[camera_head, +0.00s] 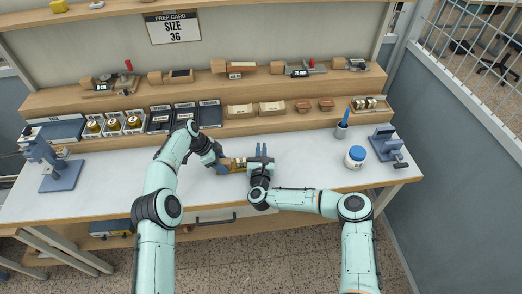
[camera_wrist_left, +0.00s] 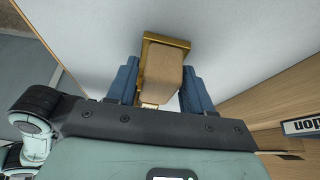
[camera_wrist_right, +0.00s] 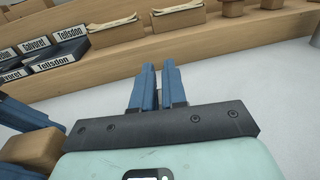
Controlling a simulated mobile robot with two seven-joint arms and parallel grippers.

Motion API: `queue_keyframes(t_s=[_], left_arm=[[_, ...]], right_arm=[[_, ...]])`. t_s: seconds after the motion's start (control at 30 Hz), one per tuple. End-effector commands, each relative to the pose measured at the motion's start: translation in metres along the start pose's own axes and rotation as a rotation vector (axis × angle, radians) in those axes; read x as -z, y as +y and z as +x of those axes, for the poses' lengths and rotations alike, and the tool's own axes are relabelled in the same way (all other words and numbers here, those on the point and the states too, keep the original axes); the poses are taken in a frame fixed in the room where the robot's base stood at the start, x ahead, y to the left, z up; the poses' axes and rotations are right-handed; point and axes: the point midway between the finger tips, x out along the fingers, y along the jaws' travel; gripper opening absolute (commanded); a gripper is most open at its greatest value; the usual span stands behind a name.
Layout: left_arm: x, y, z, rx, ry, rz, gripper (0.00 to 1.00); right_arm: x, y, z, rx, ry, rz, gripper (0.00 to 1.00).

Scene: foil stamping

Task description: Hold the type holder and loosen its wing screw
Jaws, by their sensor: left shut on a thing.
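The type holder (camera_head: 236,164) has a brass frame and a wooden handle. It is held level just above the white worktop. My left gripper (camera_head: 220,166) is shut on its wooden handle. In the left wrist view, the handle (camera_wrist_left: 161,78) lies between the two blue fingers, with the brass part beyond. The wing screw cannot be made out.
Foil boxes (camera_head: 209,112) and several gold rolls stand on the lower shelf behind, with other holders above. A white jar (camera_head: 355,157), a blue-handled tool in a cup (camera_head: 342,128) and a blue press (camera_head: 387,145) stand right. Another press (camera_head: 54,170) stands left.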

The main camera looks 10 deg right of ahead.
Motion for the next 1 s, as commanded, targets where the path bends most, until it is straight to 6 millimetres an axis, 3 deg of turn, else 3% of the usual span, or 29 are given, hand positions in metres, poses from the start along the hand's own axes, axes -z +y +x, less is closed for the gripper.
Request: queue_keyframes(t_s=[0.47, 1.0], left_arm=[[0.0010, 0.0001, -0.0001, 0.001, 0.002, 0.002, 0.20], [0.0011, 0.0002, -0.0003, 0.001, 0.002, 0.001, 0.20]], right_arm=[[0.0049, 0.0010, -0.0013, -0.058, 0.009, -0.002, 0.00], [0.0073, 0.0053, -0.0030, -0.481, 0.013, 0.005, 0.00]])
